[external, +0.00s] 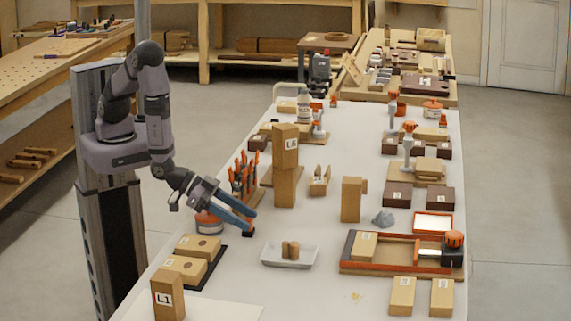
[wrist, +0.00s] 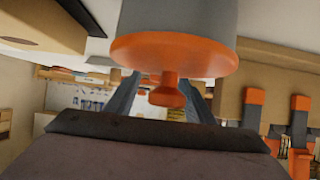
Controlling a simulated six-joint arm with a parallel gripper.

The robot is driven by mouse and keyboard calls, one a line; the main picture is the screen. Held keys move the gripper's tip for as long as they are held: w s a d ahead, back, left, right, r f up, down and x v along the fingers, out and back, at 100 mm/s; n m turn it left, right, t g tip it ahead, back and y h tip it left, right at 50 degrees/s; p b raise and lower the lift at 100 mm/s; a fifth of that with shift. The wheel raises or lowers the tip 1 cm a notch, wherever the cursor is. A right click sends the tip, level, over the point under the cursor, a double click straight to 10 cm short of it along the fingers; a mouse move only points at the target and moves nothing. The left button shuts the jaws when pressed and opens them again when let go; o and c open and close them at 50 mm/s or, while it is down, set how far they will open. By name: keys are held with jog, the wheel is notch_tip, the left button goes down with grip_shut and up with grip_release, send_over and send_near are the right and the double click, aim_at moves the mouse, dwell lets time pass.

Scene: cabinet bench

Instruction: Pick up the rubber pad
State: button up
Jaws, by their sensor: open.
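No object is clearly identifiable as the rubber pad. A small black piece (external: 247,233) shows at the lower fingertip in the external view; I cannot tell whether it is the pad or part of the finger. My gripper (external: 252,221) is open, with its two blue fingers slanting down to the right, low over the left side of the bench. Nothing is seen held between them. In the wrist view, an orange-lidded pot (wrist: 175,52) hides much of the fingers.
A white tray (external: 289,262) holding small wooden pieces lies to the right. Wooden blocks (external: 198,246) stand in front, and a tall block (external: 284,165) behind.

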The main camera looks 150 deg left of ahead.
jog(key=shift+c, duration=0.2)
jog(key=c, duration=1.1)
jog(key=shift+r, duration=0.1)
jog(key=shift+r, duration=4.9)
